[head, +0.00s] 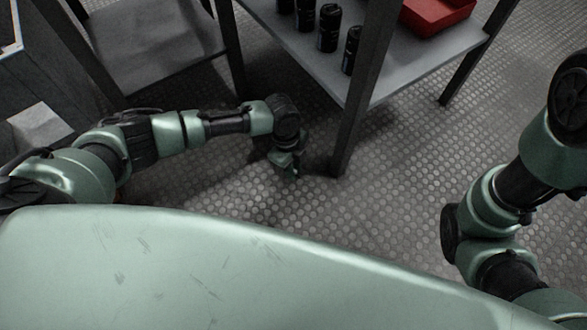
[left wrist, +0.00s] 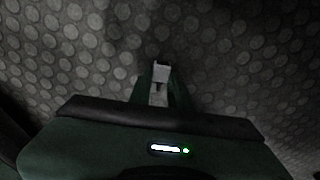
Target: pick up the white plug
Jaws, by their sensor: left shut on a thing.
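My left gripper (head: 291,172) is low over the floor, beside the dark leg of the shelf unit. In the left wrist view my left gripper (left wrist: 159,92) is shut on a small pale piece, the white plug (left wrist: 161,71), which shows between the fingertips. The fingers hide part of it. The plug cannot be made out in the head view. My right arm shows at the right of the head view, but its gripper is out of view.
A grey shelf unit (head: 400,80) holds several black cylinders (head: 328,27) and a red bin (head: 437,12); its leg (head: 348,140) stands close to my left gripper. Another grey shelf (head: 150,45) is at the upper left. The studded floor (head: 400,165) between my arms is clear.

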